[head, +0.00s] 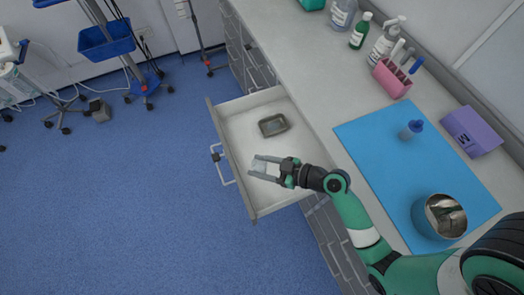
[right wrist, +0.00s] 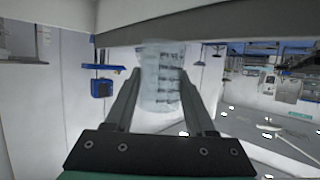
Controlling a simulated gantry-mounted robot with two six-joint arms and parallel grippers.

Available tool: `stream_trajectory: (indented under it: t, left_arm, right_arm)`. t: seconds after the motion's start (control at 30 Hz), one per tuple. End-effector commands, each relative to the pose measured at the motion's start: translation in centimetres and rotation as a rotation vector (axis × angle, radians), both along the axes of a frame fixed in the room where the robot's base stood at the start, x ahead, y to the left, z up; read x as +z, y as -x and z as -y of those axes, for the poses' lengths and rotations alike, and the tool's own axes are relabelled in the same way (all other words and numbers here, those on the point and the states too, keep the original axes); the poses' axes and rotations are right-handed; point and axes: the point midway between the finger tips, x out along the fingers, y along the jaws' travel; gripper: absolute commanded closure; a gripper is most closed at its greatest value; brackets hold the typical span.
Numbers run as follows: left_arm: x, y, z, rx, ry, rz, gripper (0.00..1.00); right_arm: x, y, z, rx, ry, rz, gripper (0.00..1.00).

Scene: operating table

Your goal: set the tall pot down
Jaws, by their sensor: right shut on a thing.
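The tall pot (right wrist: 160,78) is a clear, see-through cylinder. My right gripper (head: 266,169) is shut on it, with one finger on each side. In the head view the pot (head: 259,165) is small and pale between the fingertips, over the open white drawer (head: 243,118). In the right wrist view it stands between the two grey fingers, its wider rim at the top. I cannot tell whether its base touches the drawer floor. My left gripper is not in view.
A small grey dish (head: 273,124) lies in the drawer behind the gripper, with bare floor around it. On the counter (head: 330,95) are a blue mat (head: 390,150), a metal bowl (head: 432,232), a pink holder (head: 391,80), a purple box (head: 472,131) and several bottles.

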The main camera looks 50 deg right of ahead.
Motion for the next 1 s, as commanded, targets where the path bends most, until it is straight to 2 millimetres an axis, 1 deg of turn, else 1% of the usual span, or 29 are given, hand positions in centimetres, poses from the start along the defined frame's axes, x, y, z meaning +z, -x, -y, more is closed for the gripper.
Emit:
stream_trajectory:
  t: [0.03, 0.07, 0.1, 0.23, 0.33, 0.5, 0.57, 0.63, 0.73, 1.0]
  left_arm:
    - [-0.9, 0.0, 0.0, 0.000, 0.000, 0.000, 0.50]
    - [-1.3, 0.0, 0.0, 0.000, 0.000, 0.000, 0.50]
    - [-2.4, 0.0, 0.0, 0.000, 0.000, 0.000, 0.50]
    - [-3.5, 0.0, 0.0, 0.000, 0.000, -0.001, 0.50]
    - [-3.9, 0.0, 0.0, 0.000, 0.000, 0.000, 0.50]
    - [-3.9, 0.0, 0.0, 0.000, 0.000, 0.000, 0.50]
    - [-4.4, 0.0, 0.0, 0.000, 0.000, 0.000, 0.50]
    - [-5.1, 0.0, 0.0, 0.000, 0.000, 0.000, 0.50]
    - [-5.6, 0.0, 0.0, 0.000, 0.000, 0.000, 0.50]
    - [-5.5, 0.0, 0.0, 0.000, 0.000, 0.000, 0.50]
  right_arm:
    - [-1.1, -1.2, 1.2, -0.004, 0.000, 0.001, 1.00]
    - [-1.6, -1.8, 1.8, -0.004, 0.000, 0.001, 1.00]
    - [-3.1, -2.2, 2.1, -0.002, -0.001, 0.000, 1.00]
    - [-5.3, -3.7, 3.5, -0.001, -0.001, -0.002, 1.00]
    - [-6.1, -4.4, 4.1, 0.001, -0.001, -0.001, 1.00]
    - [-6.4, -4.6, 4.3, 0.001, 0.001, 0.000, 1.00]
    - [-7.1, -4.9, 4.7, 0.000, -0.001, 0.000, 1.00]
    - [-8.5, -4.9, 4.6, 0.000, -0.002, -0.003, 1.00]
    - [-9.8, -4.9, 4.6, 0.000, -0.003, -0.002, 1.00]
    - [-9.8, -4.9, 4.6, 0.000, 0.000, 0.000, 1.00]
